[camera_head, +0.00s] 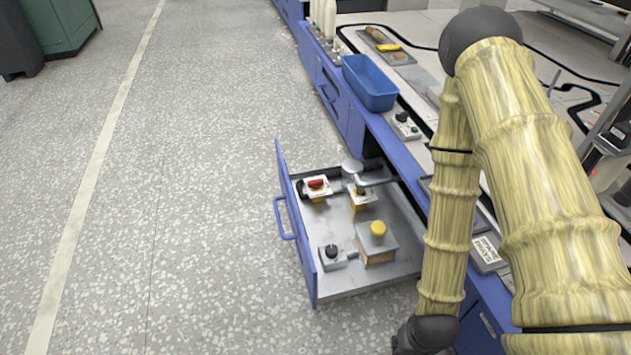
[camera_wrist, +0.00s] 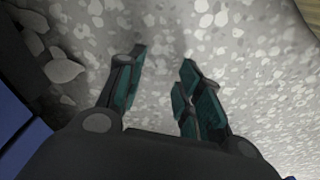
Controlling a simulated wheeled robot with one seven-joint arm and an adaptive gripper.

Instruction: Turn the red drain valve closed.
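A red-handled valve (camera_head: 316,184) sits near the back left of an open drawer (camera_head: 334,281), on a light square plate with a yellowish body below. It is the only red handle I see in the drawer; whether it is open or closed I cannot tell. My gripper is hidden in the head view, where only my arm shows at the right. In the wrist view my gripper (camera_wrist: 158,84) has its two dark fingers spread apart, with bare speckled floor beyond them. Nothing is between the fingers.
The drawer also holds a yellow-knobbed box (camera_head: 376,245), a black-knobbed grey box (camera_head: 332,256) and another yellowish valve-like piece (camera_head: 360,196). A blue bin (camera_head: 370,82) and a small black-knobbed box (camera_head: 403,125) stand on the bench above.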

